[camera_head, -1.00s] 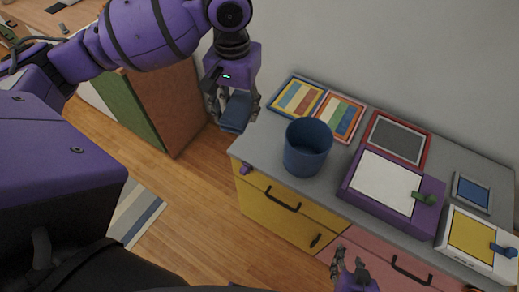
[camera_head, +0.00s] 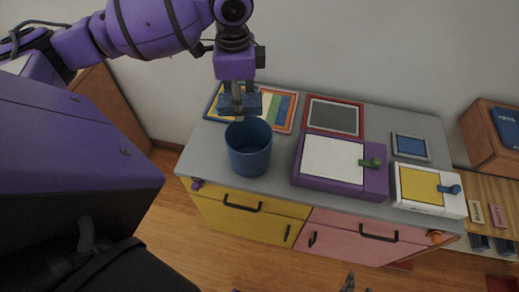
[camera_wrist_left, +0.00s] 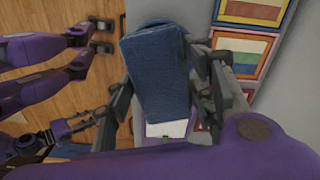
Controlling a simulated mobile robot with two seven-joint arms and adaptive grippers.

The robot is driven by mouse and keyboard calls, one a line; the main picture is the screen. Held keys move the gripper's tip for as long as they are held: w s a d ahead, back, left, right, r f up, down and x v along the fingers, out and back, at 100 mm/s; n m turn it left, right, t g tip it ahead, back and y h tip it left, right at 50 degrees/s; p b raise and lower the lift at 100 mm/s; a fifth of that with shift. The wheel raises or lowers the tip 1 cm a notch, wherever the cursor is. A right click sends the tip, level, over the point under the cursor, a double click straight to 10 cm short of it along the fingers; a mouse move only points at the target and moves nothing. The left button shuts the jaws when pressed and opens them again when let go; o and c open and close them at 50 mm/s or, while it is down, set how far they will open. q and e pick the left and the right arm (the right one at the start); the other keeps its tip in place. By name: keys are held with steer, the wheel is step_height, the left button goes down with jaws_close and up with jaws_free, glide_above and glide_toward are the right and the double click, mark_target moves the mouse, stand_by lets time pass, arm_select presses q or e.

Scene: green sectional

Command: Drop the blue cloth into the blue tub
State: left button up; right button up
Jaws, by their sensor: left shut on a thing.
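The blue cloth (camera_head: 240,104) is a folded dark blue block held between the fingers of my left gripper (camera_head: 238,98). In the left wrist view the cloth (camera_wrist_left: 157,72) fills the space between the fingers. The blue tub (camera_head: 250,160) stands upright on the grey cabinet top, its opening facing up. In the head view the cloth appears just above the tub's far rim; its exact height over the tub is hard to tell. Only the tips of my right gripper (camera_head: 349,283) show at the bottom edge.
The grey cabinet top (camera_head: 205,150) also bears a purple box with a white panel (camera_head: 332,160), a red-framed board (camera_head: 333,118), striped boards (camera_head: 280,108) behind the tub, and a white box with a yellow panel (camera_head: 420,186). Yellow and pink drawers are below.

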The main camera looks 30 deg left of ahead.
arm_select(q)
steer(key=shift+f+b, duration=0.3)
steer(key=shift+f, duration=0.3)
step_height(320, 180, down, 5)
steer(key=b, duration=0.3)
steer(key=shift+r, duration=0.1)
steer(key=o, duration=1)
steer(key=shift+o, duration=0.6)
arm_select(e)
steer(key=f, duration=0.1)
steer(key=s+f, duration=0.1)
steer(key=s+d+f, duration=0.1)
steer(key=shift+f, duration=0.4)
steer(key=shift+g, duration=0.3)
arm_select(q)
step_height(320, 180, up, 12)
steer(key=shift+r, duration=0.1)
steer(key=shift+s, duration=0.1)
arm_select(e)
steer(key=shift+d, duration=0.1)
